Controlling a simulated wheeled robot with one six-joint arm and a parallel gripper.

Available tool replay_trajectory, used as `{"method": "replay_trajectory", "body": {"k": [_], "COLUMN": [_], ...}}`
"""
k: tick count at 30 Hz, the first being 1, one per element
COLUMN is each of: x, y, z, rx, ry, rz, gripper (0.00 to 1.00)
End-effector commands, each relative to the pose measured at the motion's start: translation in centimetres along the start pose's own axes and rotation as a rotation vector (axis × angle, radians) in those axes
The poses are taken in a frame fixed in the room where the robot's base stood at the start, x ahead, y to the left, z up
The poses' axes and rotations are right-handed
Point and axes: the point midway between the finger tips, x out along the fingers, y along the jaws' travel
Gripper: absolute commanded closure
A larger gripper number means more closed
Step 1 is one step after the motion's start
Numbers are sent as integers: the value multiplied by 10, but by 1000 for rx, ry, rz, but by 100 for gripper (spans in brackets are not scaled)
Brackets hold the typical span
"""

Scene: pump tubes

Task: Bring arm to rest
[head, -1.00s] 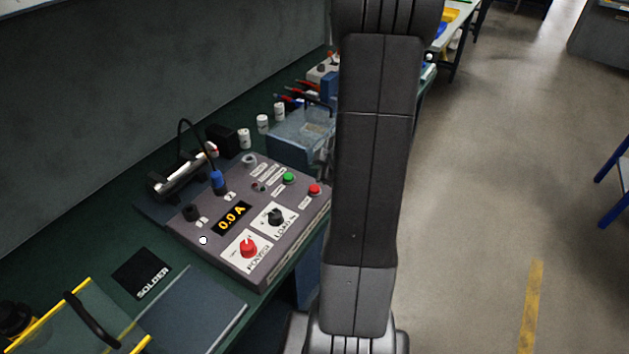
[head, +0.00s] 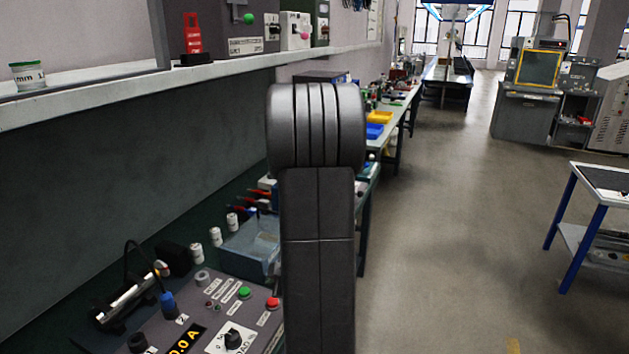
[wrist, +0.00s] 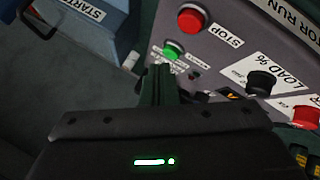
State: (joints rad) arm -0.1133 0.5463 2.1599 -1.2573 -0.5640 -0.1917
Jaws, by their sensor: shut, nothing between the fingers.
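My gripper (wrist: 157,85) shows in the wrist view, its dark fingers together with nothing between them. It is above a grey control panel, near the panel's green button (wrist: 173,51) and red stop button (wrist: 191,21). Whether it touches the panel is hard to tell. In the head view my dark arm stands upright in the middle, and the gripper is hidden. The panel (head: 215,322) shows there at the lower left, with its front part cut off by the picture's edge.
A metal cylinder (head: 130,295) with a blue-ended tube (head: 168,303) lies by the panel. White containers (head: 197,254) and a blue-grey box (head: 250,245) stand behind. A shelf (head: 130,85) runs above the bench. The floor (head: 440,260) at right is clear up to a blue-legged table (head: 590,215).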

Motion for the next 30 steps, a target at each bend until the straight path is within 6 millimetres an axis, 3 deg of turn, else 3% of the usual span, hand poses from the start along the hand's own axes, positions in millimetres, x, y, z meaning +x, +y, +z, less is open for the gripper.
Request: {"method": "replay_trajectory", "body": {"k": [8,21,30], "x": [12,-24,-33], "y": [-9,18,24], "z": [9,-18,-24], "rx": [-2,0,0], "ry": [0,0,0], "rz": [3,0,0], "gripper": [100,100,100]}}
